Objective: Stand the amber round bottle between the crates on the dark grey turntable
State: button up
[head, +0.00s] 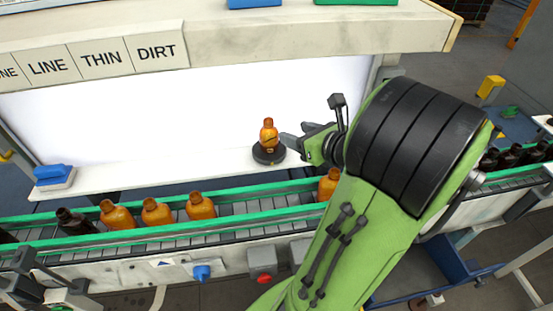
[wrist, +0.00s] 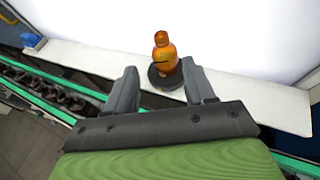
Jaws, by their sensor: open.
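An amber round bottle (head: 268,133) stands upright on the dark grey turntable (head: 267,158), on the white ledge behind the conveyor. A dark slanted mark crosses its body. My gripper (head: 291,140) is just right of the bottle, open and pointing at it. In the wrist view the bottle (wrist: 164,60) and turntable (wrist: 158,82) show ahead of my open gripper (wrist: 160,76). The bottle lies beyond the fingertips, and the fingers hold nothing. The right finger covers part of the turntable's edge.
The conveyor (head: 240,208) in front carries several amber bottles (head: 157,211) and dark bottles (head: 75,221). A blue block-like item (head: 54,174) sits at the ledge's left end. An overhead shelf (head: 310,30) with blue and green items spans above.

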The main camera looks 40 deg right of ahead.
jog(key=w+a+f+n+g+y, duration=0.2)
jog(key=a+n+g+y, duration=0.3)
jog(key=a+n, duration=1.35)
jog(key=s+a+r+n+g+h, duration=0.1)
jog(key=s+a+n, duration=0.2)
jog(key=n, duration=0.6)
jog(key=s+a+r+n+g+h, duration=0.1)
jog(key=s+a+n+h, duration=0.1)
jog(key=s+n, duration=0.6)
jog(key=shift+a+n+g, duration=0.4)
jog(key=shift+a+n, duration=0.1)
jog(key=shift+n, duration=0.55)
